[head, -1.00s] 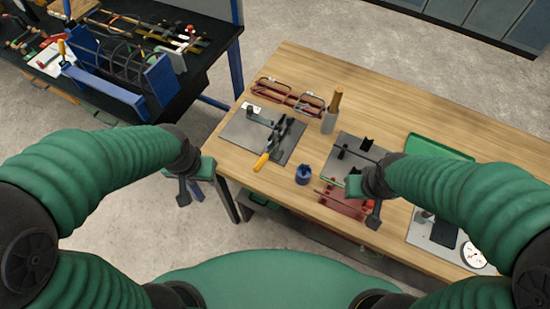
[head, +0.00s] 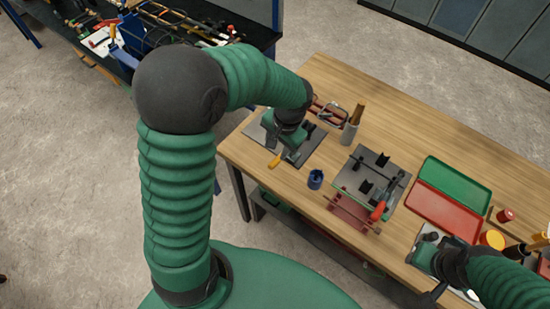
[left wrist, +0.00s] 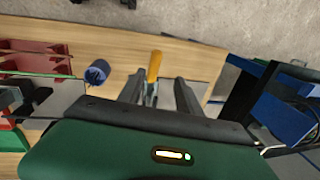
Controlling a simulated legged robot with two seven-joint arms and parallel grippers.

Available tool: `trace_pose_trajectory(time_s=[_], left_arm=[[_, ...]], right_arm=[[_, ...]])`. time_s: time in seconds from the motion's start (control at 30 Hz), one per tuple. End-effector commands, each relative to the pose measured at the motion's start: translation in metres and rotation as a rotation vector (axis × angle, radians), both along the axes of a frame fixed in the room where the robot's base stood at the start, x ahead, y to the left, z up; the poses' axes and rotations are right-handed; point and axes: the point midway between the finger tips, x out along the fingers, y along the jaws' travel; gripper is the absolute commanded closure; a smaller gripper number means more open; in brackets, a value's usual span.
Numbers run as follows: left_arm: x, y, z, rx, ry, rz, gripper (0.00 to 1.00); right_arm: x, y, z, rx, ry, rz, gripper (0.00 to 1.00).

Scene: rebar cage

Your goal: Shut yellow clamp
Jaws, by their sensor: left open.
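The yellow clamp's handle (head: 274,161) sticks out toward the front edge of a grey plate (head: 308,146) on the wooden table. Its metal body is mostly hidden under my left gripper (head: 284,143) in the head view. In the left wrist view the yellow handle (left wrist: 154,66) shows between the two spread fingers of my left gripper (left wrist: 158,88), pointing away from the palm. The fingers are open; contact with the handle cannot be made out. My right gripper (head: 430,272) is low at the right, over the table's front part; its jaws are unclear.
A blue cup (head: 315,180) stands close to the right of the plate. A grey holder (head: 349,134) stands behind it. Another fixture plate (head: 350,178) with a red-handled clamp (head: 378,211), a red rack (head: 352,213) and green and red trays (head: 443,210) lie further right.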

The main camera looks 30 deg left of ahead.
Motion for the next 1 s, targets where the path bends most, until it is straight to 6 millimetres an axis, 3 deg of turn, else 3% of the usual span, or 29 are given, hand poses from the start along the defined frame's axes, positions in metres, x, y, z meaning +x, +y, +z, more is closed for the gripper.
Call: trace_pose_trajectory(time_s=[0.1, 0.3, 0.47, 0.7, 1.0], left_arm=[[-0.001, 0.002, -0.031, 0.002, 0.004, -0.001, 0.59], [0.001, 0.011, -0.07, 0.001, 0.001, -0.001, 0.59], [0.001, 0.016, -0.083, 0.0, -0.001, 0.001, 0.59], [0.001, 0.016, -0.084, 0.0, -0.002, 0.001, 0.59], [0.002, 0.014, -0.083, 0.003, -0.003, 0.001, 0.98]], right_arm=[[0.0, 0.0, -0.001, 0.0, 0.0, -0.001, 0.66], [0.0, -0.001, -0.002, 0.0, 0.0, -0.001, 0.66], [0.0, -0.001, -0.002, 0.0, 0.0, -0.001, 0.66], [0.0, 0.0, -0.002, 0.0, 0.0, -0.001, 0.66], [0.0, 0.0, -0.002, 0.0, 0.0, -0.001, 0.66]])
